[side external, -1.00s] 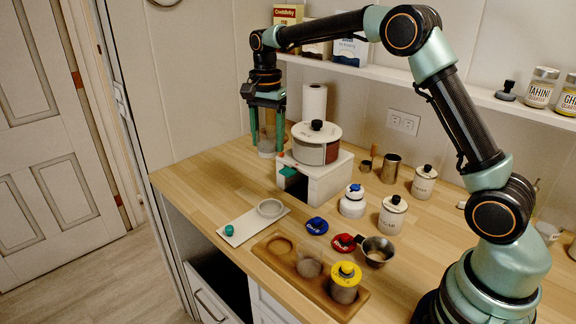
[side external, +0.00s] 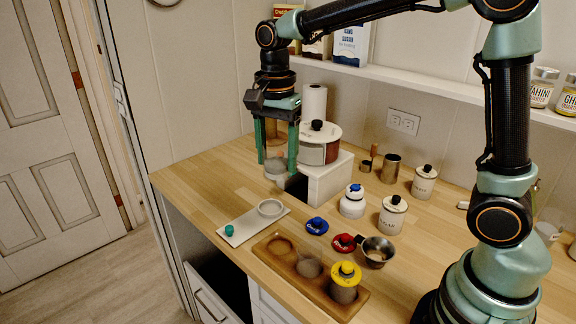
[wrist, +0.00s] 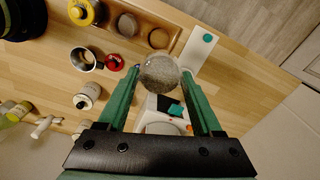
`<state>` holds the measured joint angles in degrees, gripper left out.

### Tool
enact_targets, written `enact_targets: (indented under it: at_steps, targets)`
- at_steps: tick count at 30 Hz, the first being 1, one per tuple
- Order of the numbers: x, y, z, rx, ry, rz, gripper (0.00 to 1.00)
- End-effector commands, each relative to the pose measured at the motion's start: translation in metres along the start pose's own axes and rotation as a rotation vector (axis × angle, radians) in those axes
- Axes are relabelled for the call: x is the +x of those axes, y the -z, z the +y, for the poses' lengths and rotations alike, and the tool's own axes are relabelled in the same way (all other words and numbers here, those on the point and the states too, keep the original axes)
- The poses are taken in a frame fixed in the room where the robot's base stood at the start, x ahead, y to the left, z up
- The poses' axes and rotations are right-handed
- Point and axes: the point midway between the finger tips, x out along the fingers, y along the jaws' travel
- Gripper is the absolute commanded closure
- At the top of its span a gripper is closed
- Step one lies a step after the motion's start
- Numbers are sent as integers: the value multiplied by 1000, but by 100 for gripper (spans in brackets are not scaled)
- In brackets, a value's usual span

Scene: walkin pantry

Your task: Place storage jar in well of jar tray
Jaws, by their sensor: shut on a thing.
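The storage jar (wrist: 160,74), clear with grey contents, is held between the green fingers of my gripper (wrist: 160,80). In the side view my gripper (side external: 277,165) holds it upright in front of the red-and-white canister, and the fingers partly hide it. The wooden jar tray (side external: 268,250) lies near the counter's front edge, apart from the jar. In the wrist view the tray (wrist: 143,31) is at the top.
A white board (side external: 243,227) with a grey ring (side external: 270,208) and teal knob lies left of the tray. A white stand (side external: 325,182) bearing the canister (side external: 318,145) is close beside my gripper.

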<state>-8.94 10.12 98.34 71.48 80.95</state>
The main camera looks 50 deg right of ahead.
Motion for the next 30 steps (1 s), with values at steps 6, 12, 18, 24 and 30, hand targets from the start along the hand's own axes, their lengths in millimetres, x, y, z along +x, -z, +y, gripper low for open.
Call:
enact_targets:
  at_steps: [6,12,18,24,30]
  targets:
    - [31,-3,5,0,-7,-1,100]
    - [81,-3,4,0,-7,-1,100]
    - [128,-3,4,0,-7,-1,100]
    - [158,-3,4,0,-3,0,100]
    - [174,-3,4,0,-3,-1,100]
